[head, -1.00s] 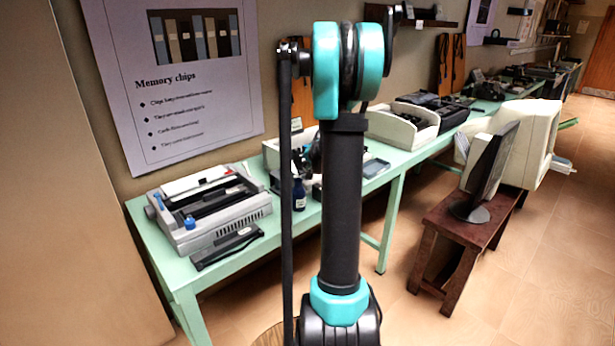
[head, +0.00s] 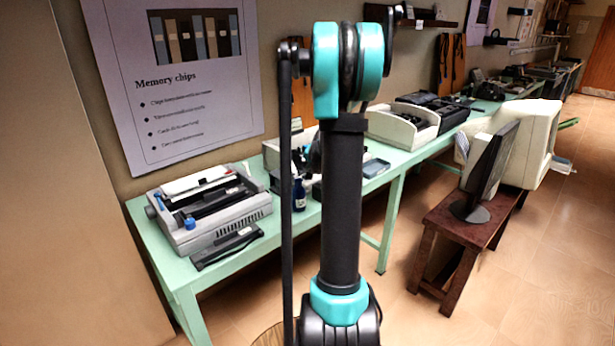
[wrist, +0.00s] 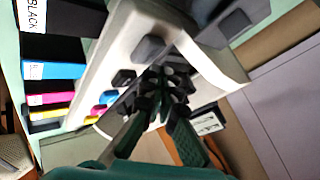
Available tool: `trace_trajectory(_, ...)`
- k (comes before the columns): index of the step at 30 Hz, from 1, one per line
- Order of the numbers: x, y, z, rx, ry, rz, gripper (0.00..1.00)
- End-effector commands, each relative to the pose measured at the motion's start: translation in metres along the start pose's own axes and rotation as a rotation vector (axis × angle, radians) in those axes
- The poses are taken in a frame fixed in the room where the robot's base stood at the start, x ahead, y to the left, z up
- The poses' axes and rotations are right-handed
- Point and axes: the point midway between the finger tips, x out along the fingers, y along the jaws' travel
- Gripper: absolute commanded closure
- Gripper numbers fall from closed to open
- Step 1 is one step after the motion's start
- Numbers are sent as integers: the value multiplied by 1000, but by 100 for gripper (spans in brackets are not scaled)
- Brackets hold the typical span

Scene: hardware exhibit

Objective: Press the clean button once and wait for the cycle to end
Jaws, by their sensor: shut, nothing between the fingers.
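In the wrist view my gripper (wrist: 166,90) is shut and empty. Its fingertips are close in front of a pale printer-like machine (wrist: 120,38). The machine's face has a large grey button (wrist: 148,48), a smaller dark button (wrist: 123,79) and small coloured spots (wrist: 108,97). I cannot read which one is the clean button. The fingers hide part of the face, and I cannot tell whether they touch it. In the head view my arm hides the gripper and most of that spot on the bench.
Ink cartridges (wrist: 60,70), one labelled BLACK, sit beside the machine in the wrist view. The green bench (head: 240,258) holds a grey binding machine (head: 215,212), a dark bottle (head: 299,194) and a cream tray (head: 395,127). A brown stool (head: 440,224) with a monitor stands right.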

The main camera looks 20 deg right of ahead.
Motion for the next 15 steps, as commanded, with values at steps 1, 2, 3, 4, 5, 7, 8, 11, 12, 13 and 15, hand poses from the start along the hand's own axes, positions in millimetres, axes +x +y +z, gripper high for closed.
trace_trajectory(1,0,0,0,0,0,0,100)
trace_trajectory(2,0,0,0,0,0,0,100)
trace_trajectory(3,0,0,0,0,0,0,100)
trace_trajectory(4,0,0,0,0,0,0,100)
trace_trajectory(5,0,0,0,0,0,0,100)
trace_trajectory(7,1,1,1,0,0,0,100)
trace_trajectory(8,2,1,1,0,0,0,100)
trace_trajectory(11,4,3,3,0,0,0,100)
trace_trajectory(12,5,3,3,0,0,0,100)
trace_trajectory(13,6,4,4,0,0,0,100)
trace_trajectory(15,6,4,4,0,0,0,100)
